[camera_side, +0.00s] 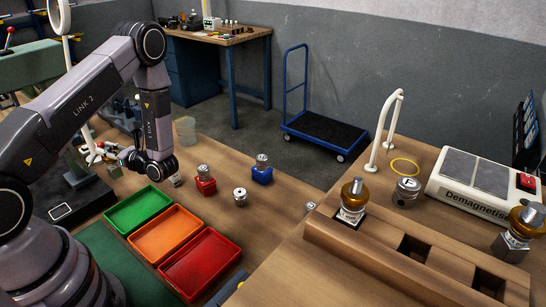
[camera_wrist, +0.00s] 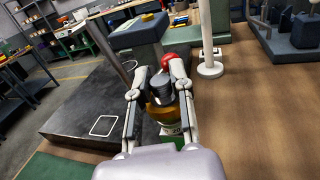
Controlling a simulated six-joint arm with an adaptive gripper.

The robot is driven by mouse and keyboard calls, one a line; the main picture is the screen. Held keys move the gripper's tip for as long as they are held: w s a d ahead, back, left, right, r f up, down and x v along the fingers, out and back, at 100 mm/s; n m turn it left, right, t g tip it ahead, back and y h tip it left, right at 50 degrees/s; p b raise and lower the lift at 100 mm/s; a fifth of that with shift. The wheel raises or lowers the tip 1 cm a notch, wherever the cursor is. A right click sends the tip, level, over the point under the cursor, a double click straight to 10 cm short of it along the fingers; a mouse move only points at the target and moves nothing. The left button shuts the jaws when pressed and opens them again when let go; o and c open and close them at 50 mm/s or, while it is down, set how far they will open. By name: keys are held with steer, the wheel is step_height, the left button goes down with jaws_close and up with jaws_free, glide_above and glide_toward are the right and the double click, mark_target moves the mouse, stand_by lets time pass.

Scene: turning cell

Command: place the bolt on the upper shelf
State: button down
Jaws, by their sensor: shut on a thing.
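I cannot pick out a bolt for certain in either view. A shelf rack (camera_wrist: 30,45) stands far back at the left in the wrist view; I cannot tell whether it holds the upper shelf.
Green (camera_side: 138,209), orange (camera_side: 167,233) and red (camera_side: 202,264) trays lie on the bench. Metal-topped pieces stand in red (camera_side: 206,187) and blue (camera_side: 262,175) holders. A wooden block with square pockets (camera_side: 375,258) and a demagnetiser (camera_side: 485,185) are at the right.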

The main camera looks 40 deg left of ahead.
mark_target(119, 175)
steer(key=shift+s+f, duration=0.1)
steer(key=shift+f, duration=3.85)
steer(key=shift+f, duration=0.2)
steer(key=c, duration=1)
jaws_free()
